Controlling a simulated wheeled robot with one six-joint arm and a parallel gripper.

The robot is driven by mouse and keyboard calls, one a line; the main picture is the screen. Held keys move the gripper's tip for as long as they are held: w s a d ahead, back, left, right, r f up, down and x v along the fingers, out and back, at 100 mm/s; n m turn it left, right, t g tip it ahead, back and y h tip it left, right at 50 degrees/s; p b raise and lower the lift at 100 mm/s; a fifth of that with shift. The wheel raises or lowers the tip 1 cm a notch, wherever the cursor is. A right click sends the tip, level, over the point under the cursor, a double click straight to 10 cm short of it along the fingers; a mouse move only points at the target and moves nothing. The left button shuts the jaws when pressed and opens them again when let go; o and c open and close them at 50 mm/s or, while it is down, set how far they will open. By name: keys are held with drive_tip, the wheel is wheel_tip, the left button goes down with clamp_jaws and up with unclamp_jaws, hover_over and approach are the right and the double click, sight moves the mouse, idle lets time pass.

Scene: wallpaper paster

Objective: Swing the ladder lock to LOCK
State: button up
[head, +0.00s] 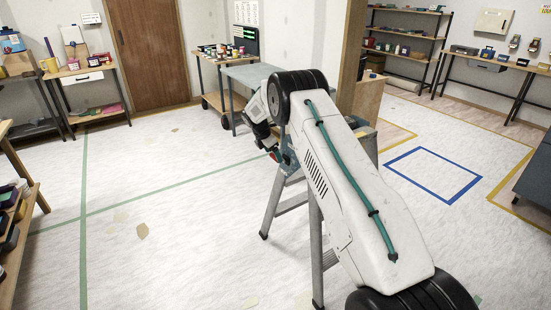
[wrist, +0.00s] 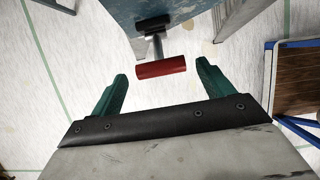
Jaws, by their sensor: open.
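A red grip bar (wrist: 161,67) on a short metal stem shows in the wrist view, attached to a blue panel (wrist: 125,14); it looks like the lock handle. My gripper (wrist: 161,74) has green fingers spread apart, one on each side of the red bar in the picture. Gaps show at both ends of the bar, and nothing is held. How deep the bar sits between the fingers I cannot tell. In the head view the ladder's grey legs (head: 273,204) stand under my arm, which hides most of its top. No LOCK marking is readable.
In the head view a bluish table (head: 252,73) stands behind my arm, and a wooden post (head: 350,55) rises to its right. A brown panel with a blue frame (wrist: 300,80) lies at the wrist view's right. Open floor (head: 165,215) spreads to the left.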

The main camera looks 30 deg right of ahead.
drive_tip(key=shift+x, duration=1.85)
